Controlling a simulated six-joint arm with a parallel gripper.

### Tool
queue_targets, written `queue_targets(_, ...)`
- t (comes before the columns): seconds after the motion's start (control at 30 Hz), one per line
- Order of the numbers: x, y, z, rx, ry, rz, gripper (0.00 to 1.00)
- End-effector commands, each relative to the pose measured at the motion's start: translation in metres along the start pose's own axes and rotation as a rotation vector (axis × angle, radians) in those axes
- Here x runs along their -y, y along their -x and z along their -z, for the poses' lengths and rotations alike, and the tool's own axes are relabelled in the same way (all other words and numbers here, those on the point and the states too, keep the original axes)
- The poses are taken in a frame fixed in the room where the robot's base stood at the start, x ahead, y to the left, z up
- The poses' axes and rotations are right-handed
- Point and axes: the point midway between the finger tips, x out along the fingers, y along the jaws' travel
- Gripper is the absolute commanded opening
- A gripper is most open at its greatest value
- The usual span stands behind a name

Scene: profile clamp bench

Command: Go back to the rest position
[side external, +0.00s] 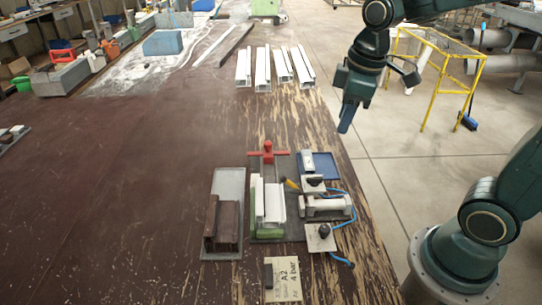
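My gripper (347,120) hangs in the air at the upper right, above the right edge of the wooden table, pointing down. It is clear of the bench objects. Its fingers overlap in this view, so I cannot tell whether they are open or shut, and I see nothing held. On the table below stands a clamp fixture with a red handle (267,153) and green blocks (257,222). A white profile (272,202) lies in the fixture.
A brown block (225,222) sits on a grey plate left of the fixture. A cylinder (325,206) with blue hose and a blue tray (327,166) are right of it. A cardboard note (284,278) lies in front. Several white profiles (262,70) lie farther back. A yellow frame (441,97) stands beyond.

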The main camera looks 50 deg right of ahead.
Motion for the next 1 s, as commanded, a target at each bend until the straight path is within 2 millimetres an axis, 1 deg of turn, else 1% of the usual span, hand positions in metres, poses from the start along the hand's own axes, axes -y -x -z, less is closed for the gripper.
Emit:
queue_targets(0.03, 0.005, 0.007, -0.006, -0.021, -0.029, -0.012, 0.33)
queue_targets(0.2, 0.02, 0.025, -0.023, -0.081, -0.138, -0.039, 0.33)
queue_targets(0.5, 0.045, 0.047, -0.057, -0.197, -0.329, -0.067, 0.33)
queue_targets(0.73, 0.061, 0.053, -0.078, -0.274, -0.452, -0.072, 0.33)
queue_targets(1.0, 0.067, 0.054, -0.087, -0.306, -0.507, -0.069, 0.33)
